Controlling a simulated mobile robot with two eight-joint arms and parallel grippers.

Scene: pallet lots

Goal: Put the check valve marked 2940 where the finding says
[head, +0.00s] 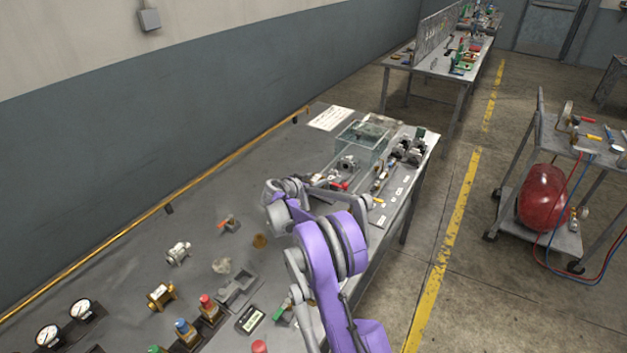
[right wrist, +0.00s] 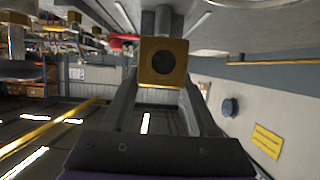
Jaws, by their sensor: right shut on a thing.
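My right gripper (head: 358,198) reaches over the far part of the grey bench (head: 120,285), near the row of white labels. In the right wrist view its fingers (right wrist: 162,85) are shut on a brass block-shaped part (right wrist: 163,48) with a square face and a round dark hole. This may be a check valve; no number on it can be read. In the head view the gripper and arm mostly hide it. A silver valve (head: 178,253) and a brass valve (head: 160,296) lie on the near bench. A written sheet (head: 331,118) lies at the back; its text is too small to read. My left gripper is not in view.
A clear tank (head: 362,145) and dark fittings (head: 408,151) stand at the bench's far end. White labels (head: 398,191) line its right edge. The left middle of the bench is clear.

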